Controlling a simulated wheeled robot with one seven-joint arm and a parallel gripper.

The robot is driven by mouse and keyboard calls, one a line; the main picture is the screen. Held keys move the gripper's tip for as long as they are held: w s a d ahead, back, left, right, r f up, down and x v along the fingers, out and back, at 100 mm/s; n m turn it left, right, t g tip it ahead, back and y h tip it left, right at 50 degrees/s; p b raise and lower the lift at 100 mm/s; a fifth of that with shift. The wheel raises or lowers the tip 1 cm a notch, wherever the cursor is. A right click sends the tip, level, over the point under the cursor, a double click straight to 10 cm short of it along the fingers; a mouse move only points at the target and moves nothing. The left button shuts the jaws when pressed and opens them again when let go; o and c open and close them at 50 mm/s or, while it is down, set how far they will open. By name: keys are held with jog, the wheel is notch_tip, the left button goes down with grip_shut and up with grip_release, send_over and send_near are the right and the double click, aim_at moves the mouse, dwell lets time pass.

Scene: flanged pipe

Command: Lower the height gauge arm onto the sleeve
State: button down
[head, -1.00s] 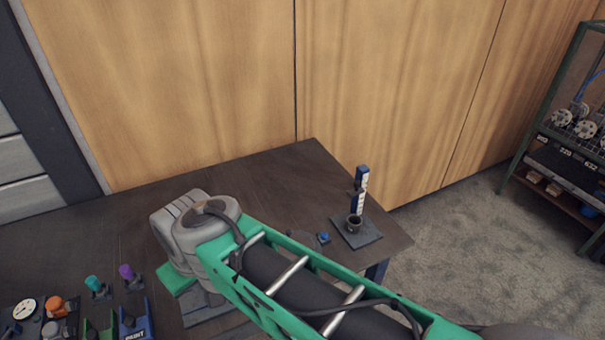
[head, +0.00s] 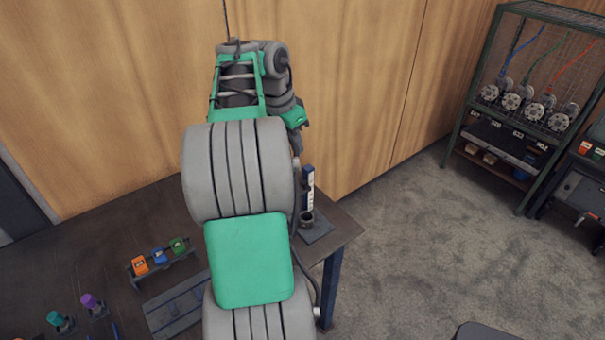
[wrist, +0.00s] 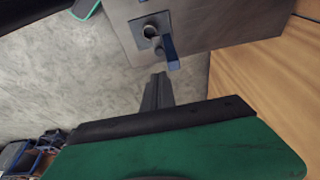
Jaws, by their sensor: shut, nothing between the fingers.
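The height gauge (head: 309,188), a blue post with a white scale, stands upright on a grey base plate (head: 320,231) near the right corner of the dark table. The dark round sleeve (head: 306,217) stands on the plate beside the post. In the wrist view I see the blue gauge (wrist: 172,52), the sleeve (wrist: 151,31) and the plate from above. My gripper (head: 299,148) is above the gauge, small and partly blocked by my arm in the head view. In the wrist view its fingers (wrist: 158,82) are together and empty, apart from the gauge. The gauge arm is not clearly visible.
An orange, a blue and a green block stand in a rack (head: 160,258) on the table (head: 100,235). Teal (head: 55,318) and purple (head: 89,301) capped items stand at lower left. Wooden panels (head: 360,90) rise behind. A spool shelf (head: 520,110) stands right, with open floor between.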

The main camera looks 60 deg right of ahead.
aim_at(305, 182)
jog(key=x, duration=0.4)
jog(key=p+x, duration=0.1)
jog(key=x, duration=0.3)
jog(key=a+x, duration=0.1)
jog(key=x, duration=0.2)
jog(key=shift+w+d+f+p, duration=0.1)
jog(key=shift+w+f+p, duration=0.2)
jog(key=shift+f, duration=0.3)
notch_tip(305, 182, down, 9)
jog(key=b, duration=0.7)
jog(key=shift+f, duration=0.1)
